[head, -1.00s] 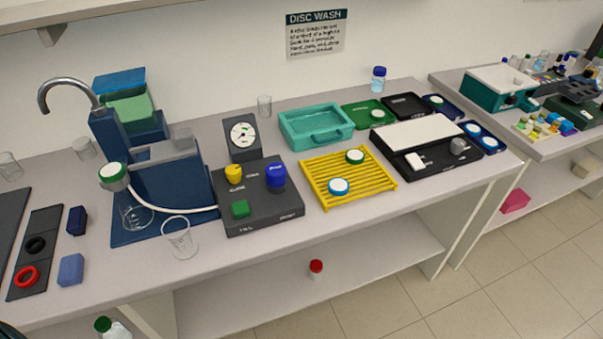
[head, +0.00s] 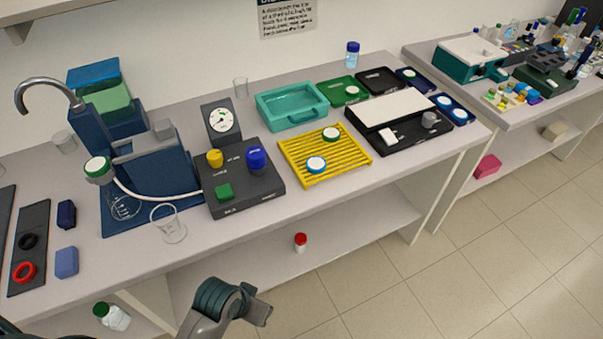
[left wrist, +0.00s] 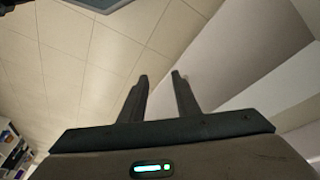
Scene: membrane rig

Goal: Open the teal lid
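On the right-hand bench stands a teal box (head: 487,71) with a pale, closed-looking top (head: 473,50) and a teal frame around it. A separate teal lid cannot be clearly made out. One of my arm's links shows at the bottom of the head view, but no fingertips. My right gripper is not in view.
Small bottles and coloured blocks crowd the right-hand bench. The floor in front is clear.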

